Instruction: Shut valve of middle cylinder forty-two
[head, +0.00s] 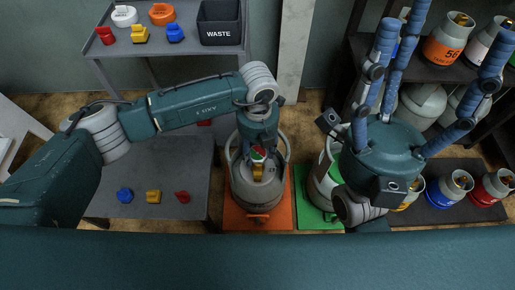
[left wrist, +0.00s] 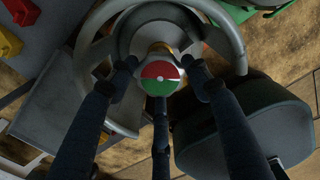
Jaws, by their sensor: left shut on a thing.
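A grey gas cylinder (head: 240,192) with a raised collar stands on an orange mat (head: 233,222). Its number does not show. Its valve has a round red-and-green cap (left wrist: 160,79), with red toward the top of the left wrist view; a bit of it shows in the head view (head: 258,153). My left gripper (head: 258,160) reaches down inside the collar and is shut on the valve, its dark fingers around the cap (left wrist: 162,85). My right gripper (head: 432,45) is raised near the head camera, its blue fingers spread and empty.
A second cylinder (head: 322,188) on a green mat (head: 318,218) is partly hidden behind my right gripper. Cylinders stand on the right shelf, including an orange one marked 56 (head: 447,42). A left rack holds coloured knobs and a waste bin (head: 220,30).

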